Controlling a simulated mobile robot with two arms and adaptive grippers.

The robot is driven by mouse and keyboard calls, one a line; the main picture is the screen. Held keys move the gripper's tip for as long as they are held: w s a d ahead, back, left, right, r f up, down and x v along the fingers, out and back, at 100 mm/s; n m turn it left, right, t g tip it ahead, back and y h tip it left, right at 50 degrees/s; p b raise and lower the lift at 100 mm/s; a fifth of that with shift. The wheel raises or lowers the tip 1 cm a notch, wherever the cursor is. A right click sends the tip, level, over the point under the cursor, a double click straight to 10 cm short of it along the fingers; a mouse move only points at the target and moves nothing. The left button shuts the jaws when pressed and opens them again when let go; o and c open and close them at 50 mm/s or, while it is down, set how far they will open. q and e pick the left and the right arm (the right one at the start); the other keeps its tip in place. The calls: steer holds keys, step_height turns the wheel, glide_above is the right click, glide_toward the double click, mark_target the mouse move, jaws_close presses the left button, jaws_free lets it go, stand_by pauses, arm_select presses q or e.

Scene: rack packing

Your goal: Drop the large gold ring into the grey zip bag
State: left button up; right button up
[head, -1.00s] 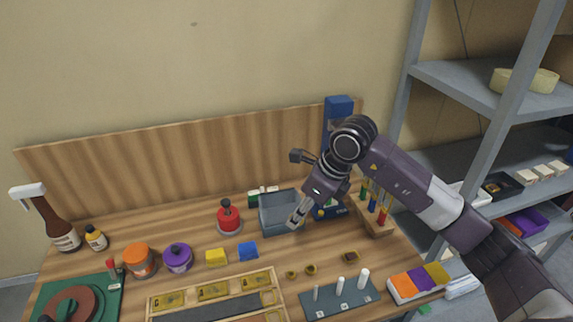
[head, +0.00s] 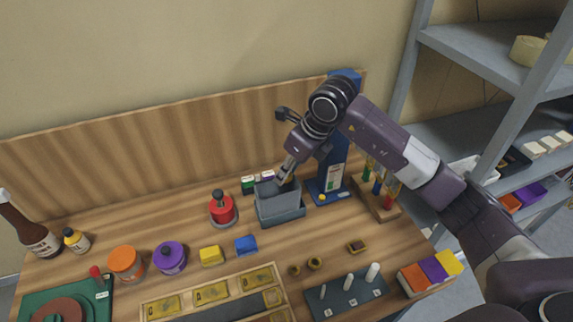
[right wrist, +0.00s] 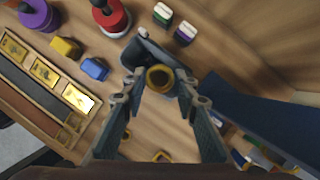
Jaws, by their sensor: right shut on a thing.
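The grey zip bag (head: 281,213) stands open-topped at the back middle of the table. It also shows in the right wrist view (right wrist: 143,50), with a pale tab on its rim. My right gripper (head: 284,180) points down at the bag's opening. In the right wrist view its fingers (right wrist: 159,82) are closed on the large gold ring (right wrist: 160,78), which shows in front of the bag. The ring is hidden in the head view, and I cannot tell its exact height over the rim. My left gripper is not in view.
Two smaller gold rings (head: 315,262) lie on the table in front. A peg board (head: 347,292) and wooden tray (head: 210,294) lie nearer.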

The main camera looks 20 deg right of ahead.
steer(key=f, duration=0.2)
steer(key=f+b, duration=0.1)
steer(key=shift+w+f, duration=0.25)
steer(key=o, duration=0.6)
steer(key=shift+o, duration=2.5)
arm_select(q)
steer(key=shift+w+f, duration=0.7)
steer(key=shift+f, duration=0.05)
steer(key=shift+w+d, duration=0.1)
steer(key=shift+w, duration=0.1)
arm_select(e)
steer(key=v, duration=1.2)
